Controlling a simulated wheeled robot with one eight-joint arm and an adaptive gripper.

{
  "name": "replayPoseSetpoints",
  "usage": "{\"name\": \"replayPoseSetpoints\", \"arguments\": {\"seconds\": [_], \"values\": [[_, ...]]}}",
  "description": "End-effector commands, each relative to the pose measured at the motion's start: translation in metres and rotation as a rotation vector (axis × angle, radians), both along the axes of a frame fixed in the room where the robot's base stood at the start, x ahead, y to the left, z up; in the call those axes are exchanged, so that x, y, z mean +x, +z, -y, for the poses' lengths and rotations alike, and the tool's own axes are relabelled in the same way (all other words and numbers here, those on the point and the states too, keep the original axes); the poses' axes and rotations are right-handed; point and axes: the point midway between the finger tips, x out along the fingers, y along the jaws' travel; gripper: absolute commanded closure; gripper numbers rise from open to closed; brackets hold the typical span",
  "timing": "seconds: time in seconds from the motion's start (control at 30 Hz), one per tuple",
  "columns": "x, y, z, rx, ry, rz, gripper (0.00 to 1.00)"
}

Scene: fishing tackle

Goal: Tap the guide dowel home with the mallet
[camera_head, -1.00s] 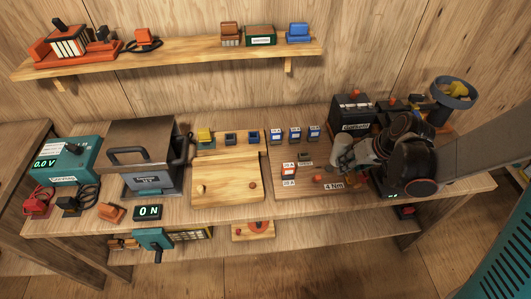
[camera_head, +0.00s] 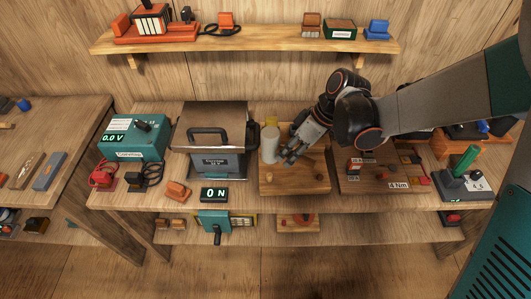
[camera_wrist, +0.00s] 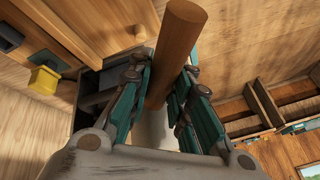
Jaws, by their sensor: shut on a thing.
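My gripper (camera_head: 290,155) is shut on the mallet, above the back of a wooden block (camera_head: 293,187) on the bench. The mallet's pale, cylindrical head (camera_head: 270,143) shows just left of the fingers in the head view. In the wrist view its brown wooden handle (camera_wrist: 178,45) runs between the teal-lined fingers (camera_wrist: 160,105), with a pale part behind them. A small light peg end (camera_head: 267,178), which looks like the guide dowel, shows at the block's left front. A darker round spot (camera_head: 320,177) is at its right. How far the peg stands up is unclear.
A steel box with a black handle (camera_head: 208,140) stands close left of the block. A "0 N" display (camera_head: 214,194) sits at the bench front. A dark brown board (camera_head: 375,185) with small parts lies right. A shelf (camera_head: 240,45) hangs above the back.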

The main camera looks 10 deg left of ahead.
Motion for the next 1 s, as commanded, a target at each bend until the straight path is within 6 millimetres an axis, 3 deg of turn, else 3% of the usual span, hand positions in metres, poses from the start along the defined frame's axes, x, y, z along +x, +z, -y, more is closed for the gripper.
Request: {"name": "replayPoseSetpoints", "arguments": {"seconds": [0.27, 0.7, 1.0], "values": [[0.0, -0.01, 0.001, 0.0, -0.002, 0.0, 1.0], [0.0, -0.044, 0.001, 0.0, -0.002, 0.0, 1.0], [0.0, -0.045, 0.001, 0.0, -0.002, 0.0, 1.0]]}}
